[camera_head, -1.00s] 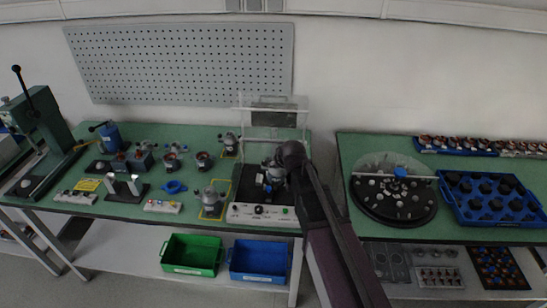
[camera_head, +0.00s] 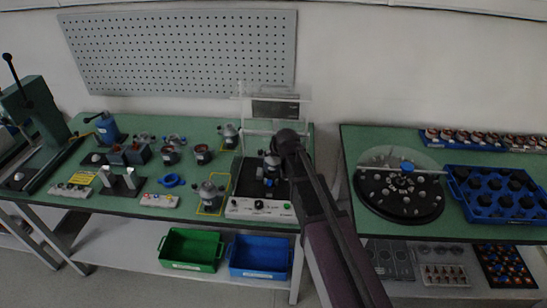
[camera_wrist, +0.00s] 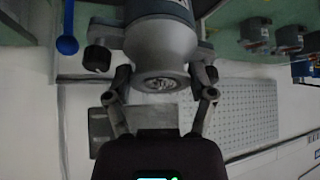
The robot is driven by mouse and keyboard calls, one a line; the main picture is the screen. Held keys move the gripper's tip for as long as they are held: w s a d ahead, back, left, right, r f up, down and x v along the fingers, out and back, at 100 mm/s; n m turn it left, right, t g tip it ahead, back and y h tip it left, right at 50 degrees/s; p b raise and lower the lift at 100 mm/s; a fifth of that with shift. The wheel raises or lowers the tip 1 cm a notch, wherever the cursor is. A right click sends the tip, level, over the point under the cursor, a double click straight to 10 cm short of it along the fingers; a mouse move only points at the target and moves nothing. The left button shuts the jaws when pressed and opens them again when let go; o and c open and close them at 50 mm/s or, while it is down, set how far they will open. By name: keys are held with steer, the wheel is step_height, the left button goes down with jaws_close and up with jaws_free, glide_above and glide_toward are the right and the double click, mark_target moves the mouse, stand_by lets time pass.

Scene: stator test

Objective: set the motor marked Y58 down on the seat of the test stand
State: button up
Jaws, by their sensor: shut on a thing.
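My gripper (camera_wrist: 160,110) is shut on a grey motor (camera_wrist: 162,45), gripping its round end in the wrist view. In the head view the motor (camera_head: 271,163) shows over the test stand, partly hidden by my wrist. No marking on it is readable. The test stand has a dark bed (camera_head: 246,180), a white front panel (camera_head: 258,209) with a knob and a green button, and a clear raised guard (camera_head: 277,92). A small blue part shows just under the motor. The seat is hidden, so I cannot tell whether the motor touches it.
Grey motors stand on yellow-framed spots left of the stand, one at the back (camera_head: 229,132) and one at the front (camera_head: 209,192). Green (camera_head: 190,249) and blue (camera_head: 259,258) bins sit below. A round dark turntable (camera_head: 400,205) stands right.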

steer(key=shift+w+f+b, duration=0.1)
steer(key=shift+f+b, duration=0.2)
steer(key=shift+f, duration=0.25)
steer(key=shift+f, duration=0.1)
steer(key=shift+w+a+f+b, duration=0.1)
steer(key=shift+w+f+b, duration=0.05)
steer(key=shift+f+b, duration=0.5)
steer(key=shift+w+a+r+g+p, duration=0.3)
steer(key=shift+w+g+p, duration=0.25)
steer(key=shift+p, duration=0.25)
steer(key=shift+w+a+r+g+h+p, duration=0.15)
steer(key=shift+w+a+g+h+p, duration=0.1)
steer(key=shift+w+g+h+p, duration=0.55)
steer(key=shift+f+b, duration=0.75)
steer(key=shift+f, duration=0.15)
steer(key=shift+f+b, duration=0.6)
steer(key=o, duration=1.3)
steer(key=shift+c, duration=0.2)
